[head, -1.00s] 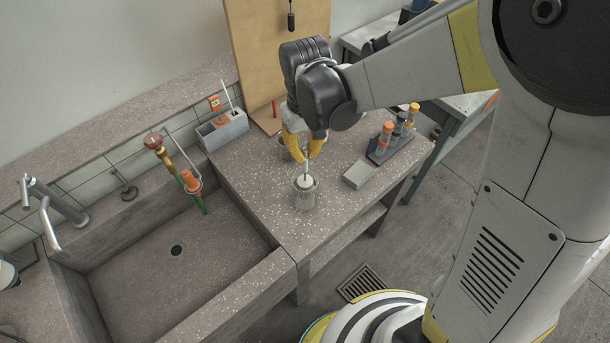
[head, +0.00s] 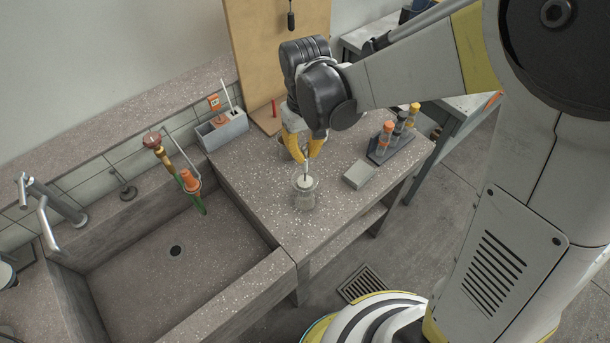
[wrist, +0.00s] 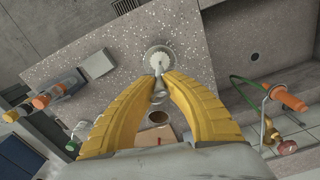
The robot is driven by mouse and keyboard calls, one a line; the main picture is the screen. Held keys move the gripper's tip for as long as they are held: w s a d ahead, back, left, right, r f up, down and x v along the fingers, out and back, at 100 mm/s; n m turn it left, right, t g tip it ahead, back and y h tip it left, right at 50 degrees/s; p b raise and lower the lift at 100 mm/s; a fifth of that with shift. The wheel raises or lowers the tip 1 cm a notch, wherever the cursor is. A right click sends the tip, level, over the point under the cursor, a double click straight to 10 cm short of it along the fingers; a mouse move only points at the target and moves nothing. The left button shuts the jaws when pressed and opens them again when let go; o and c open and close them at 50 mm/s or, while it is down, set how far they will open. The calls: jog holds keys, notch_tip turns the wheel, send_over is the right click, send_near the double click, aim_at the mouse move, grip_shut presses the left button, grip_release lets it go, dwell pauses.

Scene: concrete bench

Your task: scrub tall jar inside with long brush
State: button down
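The clear tall jar (head: 306,201) stands upright near the front edge of the bench, right of the sink. The long brush (head: 307,168) has a thin pale handle and a white bristle head; the head is in the jar's mouth. My gripper (head: 306,159) is above the jar, its yellow fingers converging on the handle. In the wrist view my gripper (wrist: 160,80) has its fingertips together at the brush handle, and the round white brush head (wrist: 160,57) shows beyond them in the jar. How deep the brush reaches is hard to tell.
Another clear vessel (wrist: 158,118) stands behind the fingers. A grey block (head: 359,175) and a rack (head: 384,152) with capped tubes lie right. A grey caddy (head: 222,132) stands at the back left. The sink (head: 140,265) is empty, with an orange-handled hose (head: 190,180) at its wall.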

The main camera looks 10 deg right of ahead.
notch_tip(320, 180, up, 10)
jog(key=p, duration=0.7)
jog(key=shift+r, duration=0.25)
